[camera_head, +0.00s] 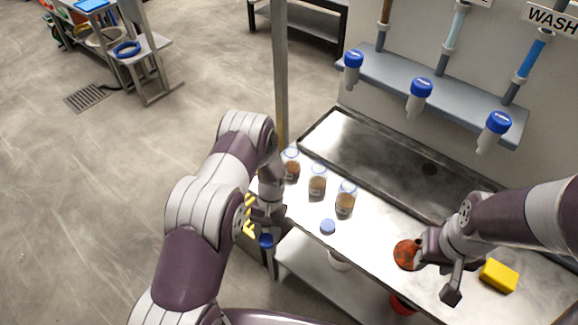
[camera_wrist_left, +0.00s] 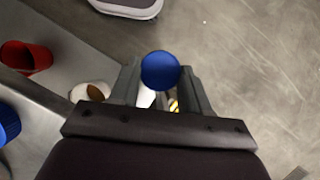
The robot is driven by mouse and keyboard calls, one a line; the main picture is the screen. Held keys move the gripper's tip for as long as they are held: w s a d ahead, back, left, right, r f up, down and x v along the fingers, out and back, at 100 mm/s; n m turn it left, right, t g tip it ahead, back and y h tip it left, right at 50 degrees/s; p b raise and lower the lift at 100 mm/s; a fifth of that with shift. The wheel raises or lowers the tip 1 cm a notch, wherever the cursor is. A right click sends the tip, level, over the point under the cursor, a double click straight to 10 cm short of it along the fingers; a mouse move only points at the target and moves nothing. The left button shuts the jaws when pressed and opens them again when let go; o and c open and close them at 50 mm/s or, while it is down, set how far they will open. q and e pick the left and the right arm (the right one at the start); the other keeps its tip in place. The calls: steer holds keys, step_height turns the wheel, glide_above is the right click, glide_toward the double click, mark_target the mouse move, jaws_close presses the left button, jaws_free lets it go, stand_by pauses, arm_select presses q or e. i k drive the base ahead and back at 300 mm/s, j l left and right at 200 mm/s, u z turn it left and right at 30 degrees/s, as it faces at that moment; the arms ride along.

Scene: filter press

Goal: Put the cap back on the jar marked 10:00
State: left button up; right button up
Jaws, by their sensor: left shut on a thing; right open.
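Three clear jars with brownish contents stand in a row on the steel bench: a back-left jar (camera_head: 291,165), a middle jar (camera_head: 317,181) and a front-right jar (camera_head: 345,199). Their markings are too small to read, so I cannot tell which is 10:00. My left gripper (camera_head: 266,230) is shut on a blue cap (camera_head: 266,241), held just off the bench's left edge; the cap shows between the fingers in the left wrist view (camera_wrist_left: 160,70). My right gripper (camera_head: 437,279) is open and empty.
A red-brown round thing (camera_head: 406,254) and a yellow sponge (camera_head: 498,276) lie near my right gripper. A sink basin (camera_head: 385,153) is behind the jars. Blue-capped bottles hang from a wall shelf (camera_head: 385,75). A metal post (camera_head: 280,75) rises near the bench's left corner.

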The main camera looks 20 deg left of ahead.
mark_target(319, 172)
steer(key=i+j, duration=0.1)
steer(key=j, duration=0.4)
steer(key=i+j, duration=0.1)
steer(key=j, duration=0.4)
steer(key=i+j, duration=0.1)
steer(key=j, duration=0.4)
steer(key=i+j, duration=0.15)
steer(key=j, duration=0.35)
steer(key=i+j, duration=0.1)
steer(key=j, duration=0.4)
steer(key=i+j, duration=0.1)
steer(key=j, duration=0.4)
steer(key=i+j, duration=0.1)
steer(key=j, duration=0.4)
steer(key=z, duration=2)
